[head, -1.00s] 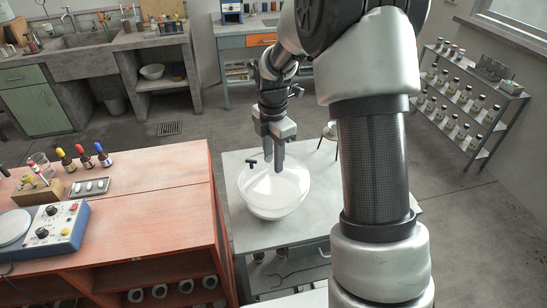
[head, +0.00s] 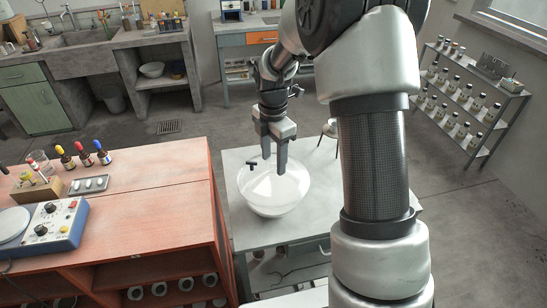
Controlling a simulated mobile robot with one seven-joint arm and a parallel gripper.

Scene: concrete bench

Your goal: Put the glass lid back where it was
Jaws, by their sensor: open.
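A clear round glass bowl (head: 272,208) with pale contents or a pale reflection stands on the grey table. A small dark T-shaped knob (head: 252,164) shows at the bowl's upper left; it looks like the handle of the glass lid, whose clear outline I cannot separate from the bowl. My gripper (head: 274,163) points down over the bowl, open, with its fingers apart and nothing seen between them. The fingers overlap the bowl's far part in the picture, to the right of the knob. I cannot tell whether they touch the glass.
A red workbench (head: 150,210) stands close on the left, with dropper bottles (head: 84,155), a small tray (head: 89,185) and a blue device (head: 45,225). A bottle shelf (head: 468,98) stands far right.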

